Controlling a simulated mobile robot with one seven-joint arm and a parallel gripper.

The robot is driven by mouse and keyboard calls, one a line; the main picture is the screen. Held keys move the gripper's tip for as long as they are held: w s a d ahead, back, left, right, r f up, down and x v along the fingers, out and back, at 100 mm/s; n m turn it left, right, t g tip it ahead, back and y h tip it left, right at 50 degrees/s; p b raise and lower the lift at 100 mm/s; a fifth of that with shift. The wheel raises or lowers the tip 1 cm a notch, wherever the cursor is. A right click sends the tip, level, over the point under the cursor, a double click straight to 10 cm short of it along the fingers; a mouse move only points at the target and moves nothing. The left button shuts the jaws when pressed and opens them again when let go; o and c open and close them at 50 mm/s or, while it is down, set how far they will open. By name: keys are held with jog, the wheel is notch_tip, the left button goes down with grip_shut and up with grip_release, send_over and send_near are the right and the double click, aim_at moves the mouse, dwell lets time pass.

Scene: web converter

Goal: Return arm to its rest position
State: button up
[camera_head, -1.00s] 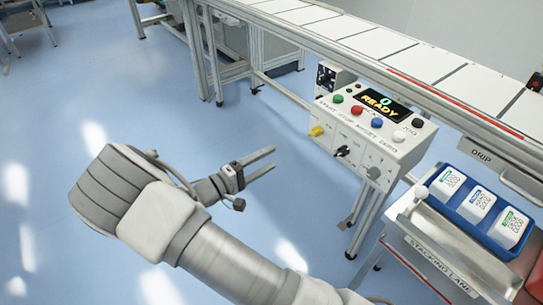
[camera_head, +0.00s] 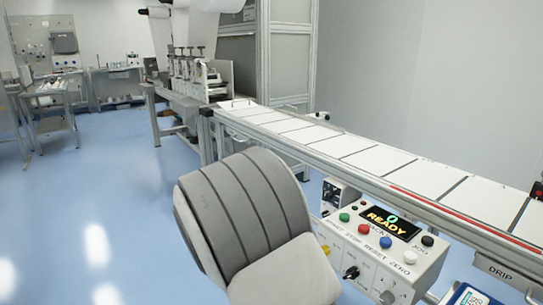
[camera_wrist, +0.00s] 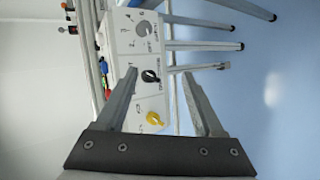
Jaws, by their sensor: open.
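My gripper (camera_wrist: 161,85) shows in the wrist view with its two fingers spread apart and nothing between them. The gripper itself is hidden in the head view. The box's display (camera_head: 391,219) reads READY.
A conveyor (camera_head: 330,145) with white sheets runs from the back middle to the right, behind the control box. A roll-fed machine (camera_head: 195,70) stands at the back. A workbench (camera_head: 47,100) is at the far left. The blue floor (camera_head: 100,200) to the left is clear.

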jog(key=s+d+r+m+t+y, duration=0.35)
jog(key=s+r+y, duration=0.85)
jog(key=s+r, duration=0.55)
notch_tip(320, 180, up, 19)
jog(key=s+p, duration=0.1)
jog(key=p, duration=1.9)
jog(key=shift+s+d+n, duration=0.25)
jog(key=shift+d+n, duration=0.05)
jog(key=shift+n, duration=0.05)
